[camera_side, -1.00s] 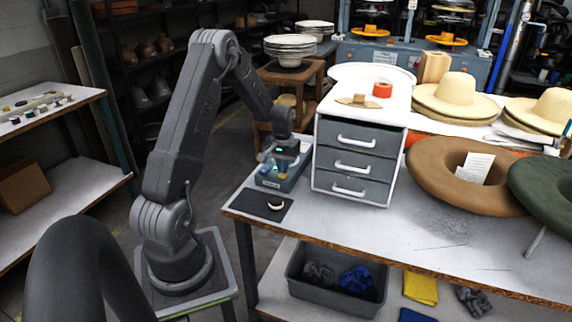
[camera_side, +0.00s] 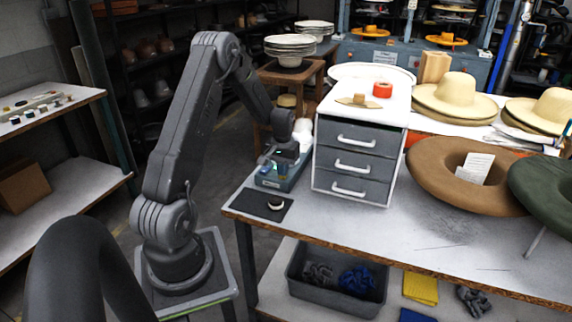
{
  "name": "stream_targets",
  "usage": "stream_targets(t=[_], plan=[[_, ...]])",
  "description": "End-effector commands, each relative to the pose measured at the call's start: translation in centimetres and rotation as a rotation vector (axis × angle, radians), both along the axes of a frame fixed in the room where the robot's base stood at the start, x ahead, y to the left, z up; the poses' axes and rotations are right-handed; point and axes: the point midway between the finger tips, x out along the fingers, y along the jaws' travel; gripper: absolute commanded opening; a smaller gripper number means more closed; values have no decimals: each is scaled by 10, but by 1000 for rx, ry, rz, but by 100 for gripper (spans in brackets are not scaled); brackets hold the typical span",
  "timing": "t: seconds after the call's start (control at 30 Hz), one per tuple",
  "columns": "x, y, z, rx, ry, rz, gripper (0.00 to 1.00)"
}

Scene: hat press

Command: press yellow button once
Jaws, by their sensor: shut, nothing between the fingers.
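A blue-grey control box (camera_side: 272,182) sits at the left end of the workbench, beside the drawer cabinet. My gripper (camera_side: 273,166) is over the box, pointing down, with its fingers close to the box top. It is shut and empty. The fingers and wrist cover much of the box top, and I cannot make out the yellow button there. I cannot tell whether the fingertips touch the box or a button.
A grey drawer cabinet (camera_side: 352,164) stands just right of the box. A black mat (camera_side: 257,204) with a small pale curved object (camera_side: 276,203) lies in front. Brown (camera_side: 466,177) and green hat forms stand further right. The front middle of the bench is clear.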

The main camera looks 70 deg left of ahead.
Motion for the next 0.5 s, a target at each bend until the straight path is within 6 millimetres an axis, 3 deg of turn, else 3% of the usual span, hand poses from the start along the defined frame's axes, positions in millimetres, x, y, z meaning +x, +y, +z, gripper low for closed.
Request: stream_targets(t=[0.5], plan=[[0,0,27,0,0,0,0]])
